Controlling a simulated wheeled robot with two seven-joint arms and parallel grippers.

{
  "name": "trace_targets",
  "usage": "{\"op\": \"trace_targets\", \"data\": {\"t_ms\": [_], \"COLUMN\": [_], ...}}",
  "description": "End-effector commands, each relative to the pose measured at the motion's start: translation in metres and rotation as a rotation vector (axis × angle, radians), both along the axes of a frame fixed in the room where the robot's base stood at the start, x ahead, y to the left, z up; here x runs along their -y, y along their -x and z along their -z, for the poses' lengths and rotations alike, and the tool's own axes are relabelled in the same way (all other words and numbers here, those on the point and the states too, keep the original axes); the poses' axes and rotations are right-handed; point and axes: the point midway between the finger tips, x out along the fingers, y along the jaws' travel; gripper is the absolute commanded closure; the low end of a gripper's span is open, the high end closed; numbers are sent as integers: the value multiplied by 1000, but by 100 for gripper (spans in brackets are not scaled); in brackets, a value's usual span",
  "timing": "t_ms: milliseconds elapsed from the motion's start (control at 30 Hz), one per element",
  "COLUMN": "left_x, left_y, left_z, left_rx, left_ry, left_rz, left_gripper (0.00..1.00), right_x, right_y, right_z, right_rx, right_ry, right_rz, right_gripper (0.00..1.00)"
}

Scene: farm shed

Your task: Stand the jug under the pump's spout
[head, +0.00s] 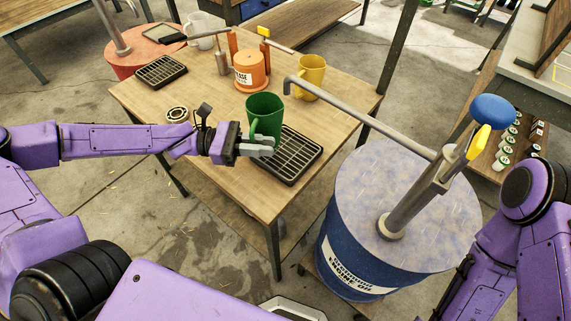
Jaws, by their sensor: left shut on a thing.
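A green jug (264,114) is upright at the middle of the wooden table, with my left gripper (262,147) shut on it low on its near side. The jug is beside the far left edge of a black slatted drip tray (290,160); I cannot tell whether it touches the tray or hangs just above. A grey hand pump (415,200) with a yellow part and blue knob stands on a blue drum (345,265). Its spout (290,86) reaches left over the table and ends slightly right of and above the jug. My right arm is at the right edge; its gripper is not visible.
On the table (215,155) are an orange grease tub (250,72), a yellow mug (312,75), a white jug (200,28), a second drip tray (160,72) and a round metal ring (177,114). A red drum (135,55) stands behind left. The table's front left is clear.

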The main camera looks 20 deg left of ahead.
Motion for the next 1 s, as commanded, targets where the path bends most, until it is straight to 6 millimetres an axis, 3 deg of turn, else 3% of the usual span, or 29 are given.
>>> {"op": "trace_targets", "data": {"t_ms": [100,300,500,900,933,1000], "left_x": [28,54,52,52,52,52], "left_y": [-5,-12,-13,-13,-13,-13], "left_z": [3,1,31,39,39,37], "left_rx": [-4,-2,-2,2,2,1], "left_ry": [0,0,1,2,1,1], "left_rz": [2,-2,-6,-7,-7,-7], "left_gripper": [100,100,100,100,81,59], "right_x": [0,0,0,0,0,0], "right_y": [-1,0,0,0,-1,0], "right_z": [10,11,7,14,13,12], "right_rx": [1,1,1,1,1,1], "right_ry": [0,0,0,0,0,0], "right_rz": [0,0,0,0,0,0], "right_gripper": [57,57,57,57,57,57]}}
